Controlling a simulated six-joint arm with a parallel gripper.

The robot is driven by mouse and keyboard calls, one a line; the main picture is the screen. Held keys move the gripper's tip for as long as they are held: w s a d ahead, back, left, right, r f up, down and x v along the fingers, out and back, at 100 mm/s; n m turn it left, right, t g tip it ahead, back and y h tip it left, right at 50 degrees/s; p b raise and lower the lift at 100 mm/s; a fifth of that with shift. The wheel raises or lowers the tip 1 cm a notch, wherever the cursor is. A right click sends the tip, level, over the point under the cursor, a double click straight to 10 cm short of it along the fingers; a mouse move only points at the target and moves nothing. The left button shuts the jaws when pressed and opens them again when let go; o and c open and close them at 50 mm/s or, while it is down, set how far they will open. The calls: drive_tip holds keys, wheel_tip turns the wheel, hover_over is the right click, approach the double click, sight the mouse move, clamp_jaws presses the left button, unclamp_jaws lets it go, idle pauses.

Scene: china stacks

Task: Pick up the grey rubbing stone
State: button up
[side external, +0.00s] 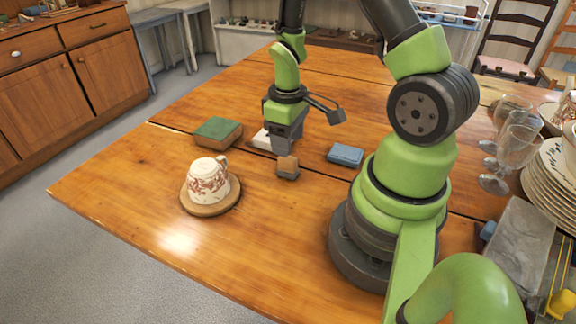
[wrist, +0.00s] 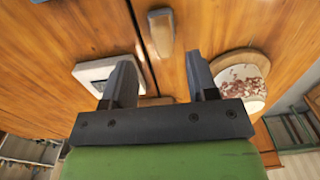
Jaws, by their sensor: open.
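A small block (side external: 288,168) with a tan top and greyish sides lies on the wooden table, just below my gripper (side external: 284,148) in the side view. My gripper points down, open and empty, apart from the block.
A green-topped block (side external: 218,130), a blue block (side external: 345,155) and an upturned patterned cup (side external: 208,182) on a round wooden board (side external: 228,203) stand around. Glasses (side external: 515,150) and plates (side external: 553,190) crowd the right.

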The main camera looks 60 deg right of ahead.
drive_tip(key=shift+s+a+f, duration=0.1)
drive_tip(key=shift+a+f, duration=0.05)
drive_tip(key=shift+f, duration=2.4)
clamp_jaws()
drive_tip(key=shift+r, duration=0.15)
wheel_tip(320, 180, up, 10)
drive_tip(key=shift+f, duration=0.1)
